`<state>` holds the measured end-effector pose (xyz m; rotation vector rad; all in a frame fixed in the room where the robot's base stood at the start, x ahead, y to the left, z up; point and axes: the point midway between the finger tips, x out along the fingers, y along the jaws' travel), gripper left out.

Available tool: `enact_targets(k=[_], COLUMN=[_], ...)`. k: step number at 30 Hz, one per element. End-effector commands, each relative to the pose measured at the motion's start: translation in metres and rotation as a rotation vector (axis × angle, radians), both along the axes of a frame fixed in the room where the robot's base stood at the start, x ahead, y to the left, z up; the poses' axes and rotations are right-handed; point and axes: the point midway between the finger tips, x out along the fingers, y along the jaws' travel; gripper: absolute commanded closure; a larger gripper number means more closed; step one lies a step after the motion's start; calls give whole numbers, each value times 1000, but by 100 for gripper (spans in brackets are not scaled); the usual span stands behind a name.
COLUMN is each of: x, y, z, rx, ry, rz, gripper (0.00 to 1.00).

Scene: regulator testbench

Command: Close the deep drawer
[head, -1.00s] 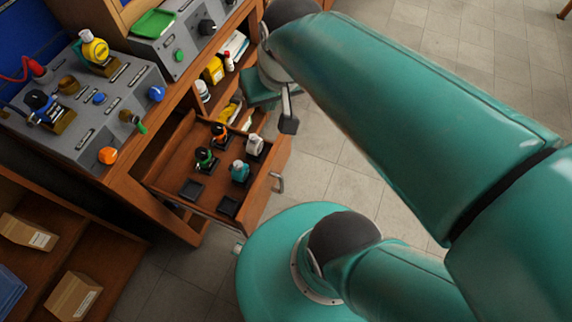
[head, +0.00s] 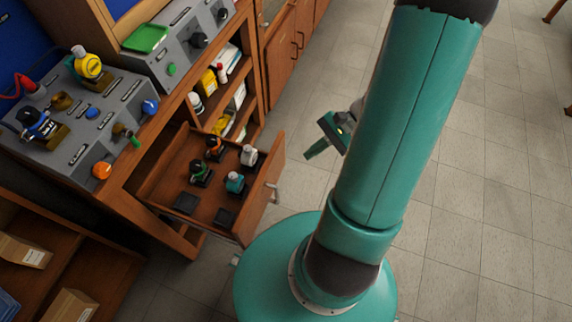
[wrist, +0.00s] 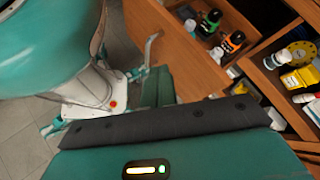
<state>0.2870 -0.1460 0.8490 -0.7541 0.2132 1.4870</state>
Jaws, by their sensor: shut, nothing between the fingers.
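The deep drawer (head: 261,203) is pulled open from the wooden bench in the head view. It holds several small bottles, with green, orange, white and teal tops, and dark square holders. Its metal handle (head: 271,190) is on the front panel. In the wrist view the drawer front (wrist: 172,50) and handle (wrist: 151,47) show beyond my fingers. My gripper (head: 318,149) is shut and empty, to the right of the drawer front and apart from it. It also shows in the wrist view (wrist: 157,84).
The grey regulator panel (head: 75,150) with knobs stands on the bench above the drawer. Open shelves (head: 232,75) with bottles and boxes lie behind it. A lower shelf with cardboard boxes (head: 25,250) is at the left. The tiled floor (head: 480,190) at right is clear.

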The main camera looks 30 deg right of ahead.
Motion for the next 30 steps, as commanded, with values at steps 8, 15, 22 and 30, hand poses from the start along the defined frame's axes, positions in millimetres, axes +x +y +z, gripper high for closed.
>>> enact_targets(k=[8,15,22,30], x=[-24,-45,-56,-42], y=[-24,-35,-38,-26], z=[-65,-118,-147,-149], rx=[321,581,722,737], ry=[55,54,36,35], rz=[-361,-678,-859,-874], gripper=[100,100,100,100])
